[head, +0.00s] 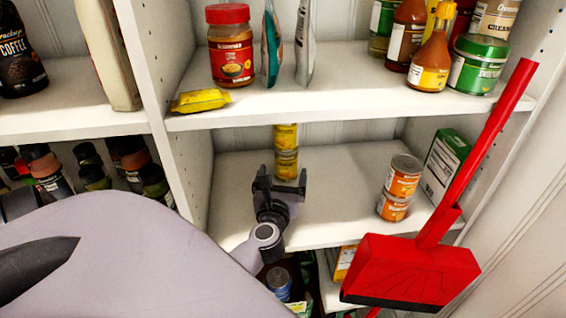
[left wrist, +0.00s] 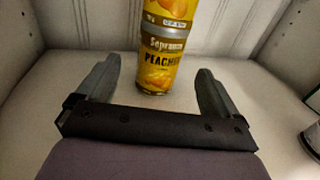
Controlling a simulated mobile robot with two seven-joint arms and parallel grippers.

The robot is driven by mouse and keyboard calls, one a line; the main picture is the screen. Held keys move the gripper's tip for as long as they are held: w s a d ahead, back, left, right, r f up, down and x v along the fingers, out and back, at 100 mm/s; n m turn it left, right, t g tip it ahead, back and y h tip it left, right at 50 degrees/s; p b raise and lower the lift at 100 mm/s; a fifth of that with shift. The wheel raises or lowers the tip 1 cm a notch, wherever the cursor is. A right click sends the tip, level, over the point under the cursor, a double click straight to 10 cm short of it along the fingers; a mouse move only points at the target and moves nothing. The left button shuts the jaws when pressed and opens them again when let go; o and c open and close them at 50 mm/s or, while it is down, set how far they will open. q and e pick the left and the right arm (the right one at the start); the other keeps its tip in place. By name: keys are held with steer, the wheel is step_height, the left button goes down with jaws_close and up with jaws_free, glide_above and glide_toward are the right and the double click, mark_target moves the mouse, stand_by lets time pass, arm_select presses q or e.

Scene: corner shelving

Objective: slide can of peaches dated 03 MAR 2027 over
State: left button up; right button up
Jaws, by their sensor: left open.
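Two yellow cans stand stacked at the back of the middle shelf, the upper can (head: 286,137) on the lower can (head: 286,163). In the left wrist view the lower can (left wrist: 160,62) reads PEACHES. The upper can (left wrist: 170,10) is cut off by the frame top and bears a small white label too small to read. My left gripper (head: 282,178) is in front of the stack, open and empty. In the wrist view its fingers (left wrist: 155,85) spread to either side of the lower can, with gaps on both sides. My right gripper is not in view.
Two orange cans (head: 403,175) are stacked at the right of the same shelf (head: 335,170), beside a green box (head: 445,165). The shelf between the stacks is clear. The shelf above (head: 330,95) hangs over the yellow stack.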

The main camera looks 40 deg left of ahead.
mark_target(286, 159)
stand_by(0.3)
arm_select(q)
steer(key=shift+x, duration=3.5)
